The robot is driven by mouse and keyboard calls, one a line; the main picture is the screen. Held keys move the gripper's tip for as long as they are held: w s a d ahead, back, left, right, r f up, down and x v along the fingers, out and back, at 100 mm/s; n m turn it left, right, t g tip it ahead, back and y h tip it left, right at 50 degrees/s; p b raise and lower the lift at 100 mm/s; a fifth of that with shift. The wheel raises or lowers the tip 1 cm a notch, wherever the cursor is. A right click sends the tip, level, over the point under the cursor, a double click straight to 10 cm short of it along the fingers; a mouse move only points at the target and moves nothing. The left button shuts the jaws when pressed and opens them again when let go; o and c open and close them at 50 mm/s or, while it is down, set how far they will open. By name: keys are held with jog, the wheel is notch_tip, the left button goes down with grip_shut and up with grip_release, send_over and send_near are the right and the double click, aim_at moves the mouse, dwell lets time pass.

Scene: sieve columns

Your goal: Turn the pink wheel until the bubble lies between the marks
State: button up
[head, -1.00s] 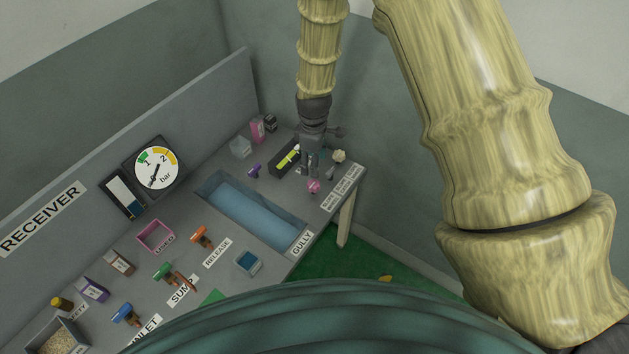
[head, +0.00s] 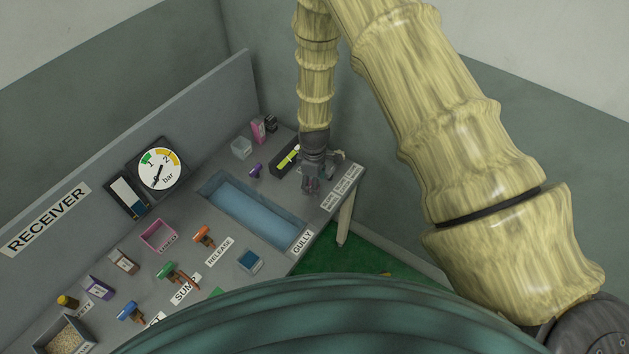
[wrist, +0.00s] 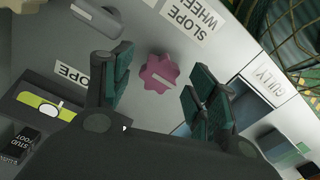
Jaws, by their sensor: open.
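The pink wheel (wrist: 159,73), lobed with a pale bar across its top, shows in the wrist view between my gripper's (wrist: 158,68) two open fingers. Both fingers stand apart from its rim in the picture; I cannot tell how high they are above it. The yellow-green level vial (wrist: 38,102), in a dark housing, lies at the left of the wrist view. Its pale bubble (wrist: 53,109) sits toward the vial's right part; the marks are too small to place it against. In the head view the vial (head: 289,158) lies beside my gripper (head: 311,190), which mostly hides the wheel.
The blue gully trough (head: 245,210) lies left of my gripper. Coloured valve handles, a pink tray (head: 157,236) and a pressure gauge (head: 160,168) are farther left.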

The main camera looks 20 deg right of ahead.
jog(key=shift+f, duration=0.3)
jog(key=c, duration=1)
jog(key=shift+w, duration=0.1)
jog(key=shift+m, duration=0.3)
